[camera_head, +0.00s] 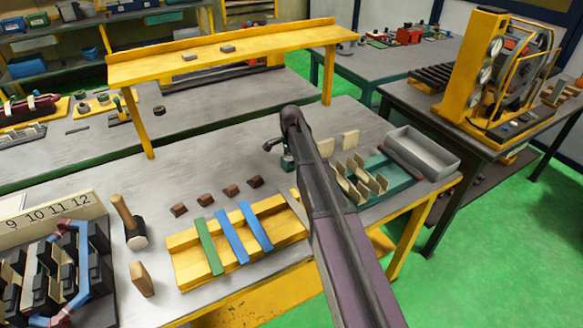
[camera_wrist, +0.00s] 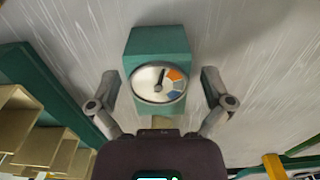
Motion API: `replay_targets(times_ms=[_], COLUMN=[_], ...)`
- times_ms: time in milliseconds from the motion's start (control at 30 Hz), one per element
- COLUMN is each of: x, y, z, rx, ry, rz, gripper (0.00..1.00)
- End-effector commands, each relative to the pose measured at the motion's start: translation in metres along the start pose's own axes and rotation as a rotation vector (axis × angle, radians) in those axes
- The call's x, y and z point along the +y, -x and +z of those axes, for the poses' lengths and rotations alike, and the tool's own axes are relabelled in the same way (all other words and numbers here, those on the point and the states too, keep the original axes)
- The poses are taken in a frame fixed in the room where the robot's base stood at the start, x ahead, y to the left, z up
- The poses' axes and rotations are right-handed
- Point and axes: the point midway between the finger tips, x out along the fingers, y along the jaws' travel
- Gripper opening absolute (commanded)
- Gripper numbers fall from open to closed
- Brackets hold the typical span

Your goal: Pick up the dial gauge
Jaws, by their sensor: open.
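The dial gauge (camera_wrist: 158,50) is a teal block with a round white dial that has orange and blue sectors. It stands on the grey bench top in the wrist view. My gripper (camera_wrist: 160,80) is open, with one finger at each side of the gauge. Gaps show between the fingers and the gauge. In the head view a small teal part of the dial gauge (camera_head: 288,163) shows beneath my gripper (camera_head: 279,150). My arm hides most of the rest there.
A teal tray with beige slotted pieces (camera_head: 361,180) stands close right of my arm, with a grey bin (camera_head: 422,151) beyond. A yellow rack with green and blue strips (camera_head: 230,235) and several brown blocks lie left. A raised yellow shelf (camera_head: 235,47) spans the bench's back.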

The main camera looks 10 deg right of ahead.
Motion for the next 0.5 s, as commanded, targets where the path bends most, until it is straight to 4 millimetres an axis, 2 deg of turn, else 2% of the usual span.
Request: replay_targets(times_ms=[133,500], x=[0.0000,-0.0001], y=[-0.0092,-0.0095], z=[0.0002,0.0003], rx=[0.000,0.000], ry=[0.000,0.000], rz=[0.000,0.000], gripper=[1.00,1.00])
